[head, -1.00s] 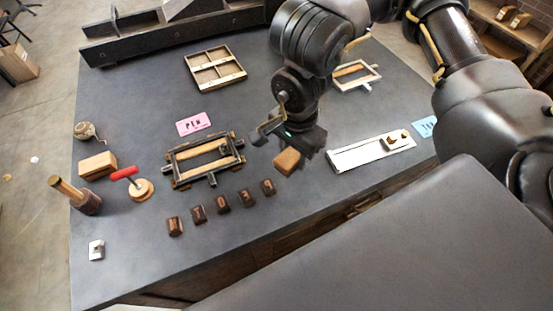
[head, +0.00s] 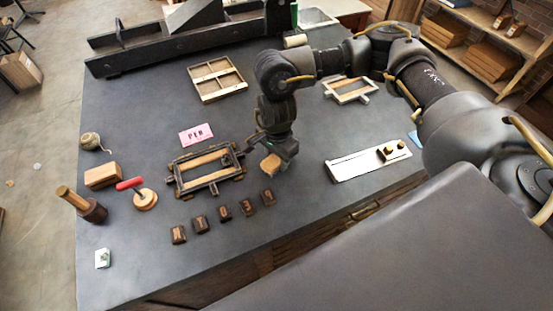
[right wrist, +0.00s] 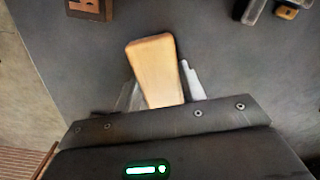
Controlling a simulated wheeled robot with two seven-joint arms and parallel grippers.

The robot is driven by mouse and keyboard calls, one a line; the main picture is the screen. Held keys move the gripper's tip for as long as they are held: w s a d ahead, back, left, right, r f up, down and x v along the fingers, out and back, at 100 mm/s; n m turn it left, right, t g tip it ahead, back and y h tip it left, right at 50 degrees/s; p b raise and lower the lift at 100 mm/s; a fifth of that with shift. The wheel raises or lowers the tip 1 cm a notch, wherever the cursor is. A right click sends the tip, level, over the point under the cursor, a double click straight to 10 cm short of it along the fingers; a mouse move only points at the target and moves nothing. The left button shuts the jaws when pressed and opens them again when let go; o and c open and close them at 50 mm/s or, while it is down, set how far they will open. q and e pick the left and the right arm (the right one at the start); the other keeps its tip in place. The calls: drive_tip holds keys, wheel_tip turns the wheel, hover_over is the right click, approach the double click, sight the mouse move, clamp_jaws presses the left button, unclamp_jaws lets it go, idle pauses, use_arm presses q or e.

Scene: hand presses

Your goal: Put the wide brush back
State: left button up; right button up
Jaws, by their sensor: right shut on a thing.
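My right gripper (head: 275,156) is shut on a pale wooden piece, which I take for the wide brush (head: 270,164). Its tapered wooden body (right wrist: 158,72) sticks out from between the fingers in the right wrist view; no bristles show. The gripper is just right of a dark frame with wooden bars (head: 212,188) and behind the row of letter blocks. I cannot tell whether the brush touches the bench (head: 300,215). My left gripper is not in view.
Several dark letter blocks (head: 223,214) lie in front. A pink PEN card (head: 196,134) and divided tray (head: 232,88) stand behind. A white board (head: 355,167) is at right. A red-handled tool (head: 131,184) and wooden block (head: 101,176) are at left.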

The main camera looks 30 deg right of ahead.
drive_tip(key=shift+f, duration=0.65)
drive_tip(key=shift+f, duration=0.15)
drive_tip(key=o, duration=0.9)
drive_tip(key=shift+o, duration=0.2)
